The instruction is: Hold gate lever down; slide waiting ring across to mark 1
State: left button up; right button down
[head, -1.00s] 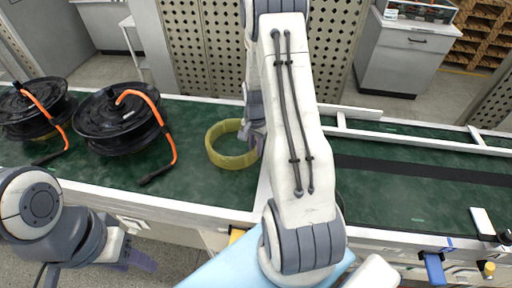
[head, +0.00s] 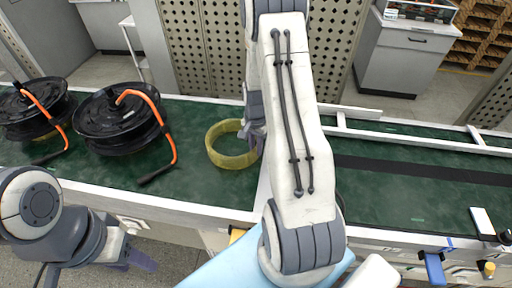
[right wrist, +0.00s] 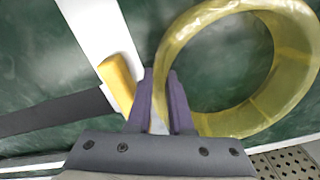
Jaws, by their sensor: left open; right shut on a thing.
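The waiting ring, a translucent yellow hoop (head: 232,146), lies on the green bench top left of my right arm in the head view. In the right wrist view the ring (right wrist: 292,92) fills the upper right. My right gripper (right wrist: 160,78) is shut on its near wall, with one purple finger on each side. In the head view that gripper (head: 258,142) is partly hidden by my arm. My left gripper (head: 142,262) is open and empty in front of the bench at lower left. I cannot tell which part is the gate lever, and I see no legible mark 1.
A white bar (right wrist: 100,32) with a yellow piece (right wrist: 117,84) is beside the ring. Another yellow part (head: 236,235) is at the bench's front edge. A dark strip (head: 430,170) runs right, where the bench is mostly clear.

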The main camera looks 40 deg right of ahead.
pick_arm(q)
jog(key=shift+r+p, duration=0.4)
pick_arm(e)
jog(key=shift+r, duration=0.35)
pick_arm(q)
jog(key=shift+w+d+f, duration=0.1)
jog(key=c, duration=0.7)
jog(key=w+d+f+m, duration=0.1)
jog(key=d+f, duration=0.1)
jog(key=d, duration=0.1)
jog(key=d+f+m, duration=0.2)
jog(key=d+f, duration=0.1)
jog(key=w+d+f+m, duration=0.1)
jog(key=d+f, duration=0.1)
jog(key=d, duration=0.2)
jog(key=shift+w+d+f+y, duration=0.1)
jog(key=shift+w+f+y, duration=0.2)
jog(key=shift+f, duration=0.1)
grip_shut()
jog(key=shift+s+d+f+m, duration=0.6)
jog(key=shift+d+f, duration=0.7)
jog(key=shift+f, duration=1.75)
jog(key=shift+s+d+f+m, duration=0.3)
jog(key=shift+d+f+m, duration=0.8)
jog(key=shift+f, duration=1.95)
jog(key=shift+s+d+f+m, duration=0.5)
jog(key=shift+d+f, duration=1)
jog(key=shift+f, duration=1.55)
jog(key=shift+f, duration=0.3)
